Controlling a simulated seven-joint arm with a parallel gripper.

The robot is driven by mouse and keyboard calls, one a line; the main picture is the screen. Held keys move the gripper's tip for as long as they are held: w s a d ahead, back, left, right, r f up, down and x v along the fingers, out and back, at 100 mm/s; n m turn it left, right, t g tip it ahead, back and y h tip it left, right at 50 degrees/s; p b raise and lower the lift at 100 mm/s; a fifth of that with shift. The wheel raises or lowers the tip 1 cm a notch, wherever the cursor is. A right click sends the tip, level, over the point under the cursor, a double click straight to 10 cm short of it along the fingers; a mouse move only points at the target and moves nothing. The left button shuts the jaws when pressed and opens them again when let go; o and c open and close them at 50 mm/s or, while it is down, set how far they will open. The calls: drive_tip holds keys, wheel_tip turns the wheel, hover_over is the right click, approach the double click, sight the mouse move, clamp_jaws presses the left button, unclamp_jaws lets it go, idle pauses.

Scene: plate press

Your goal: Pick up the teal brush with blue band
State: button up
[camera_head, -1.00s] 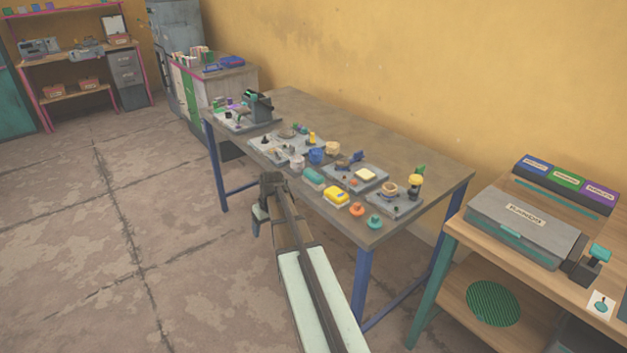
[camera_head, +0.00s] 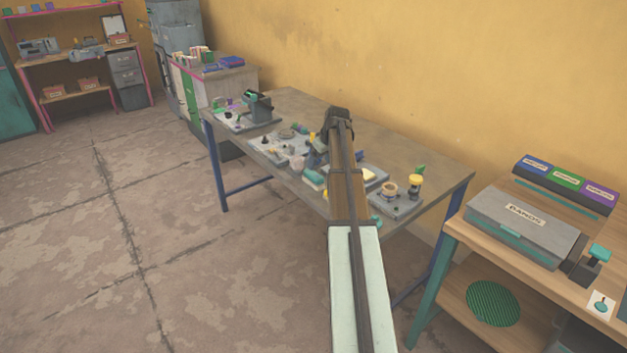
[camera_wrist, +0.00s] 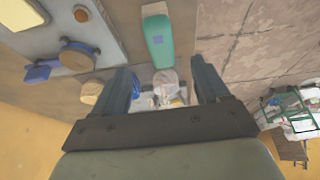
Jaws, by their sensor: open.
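The teal brush (camera_wrist: 158,45) lies at the table's edge. In the wrist view it shows a pale end at the top and a small blue patch on its teal body. In the head view it appears as a small teal block (camera_head: 314,177) near the front edge, left of my arm. My gripper (camera_wrist: 165,82) is open, with nothing held between its fingers. In the wrist view the brush lies beyond the fingertips, roughly in line with the gap between them. In the head view my gripper (camera_head: 338,118) is above the table and its fingertips are hard to make out.
A white cup (camera_wrist: 165,78) shows between the fingers in the wrist view. A tan round piece (camera_wrist: 91,92) is beside the left finger. The worktable (camera_head: 285,98) has free room at the back.

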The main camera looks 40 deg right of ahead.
sight(314, 173)
drive_tip(key=x, duration=0.9)
drive_tip(key=shift+w+f, duration=0.1)
drive_tip(key=shift+f, duration=0.1)
drive_tip(key=shift+w+f, duration=0.1)
drive_tip(key=shift+f, duration=0.15)
drive_tip(key=shift+f, duration=0.25)
idle(0.3)
drive_tip(key=c, duration=1.1)
drive_tip(key=shift+r, duration=0.1)
wheel_tip(314, 173, up, 10)
drive_tip(key=shift+r, duration=0.2)
idle(0.3)
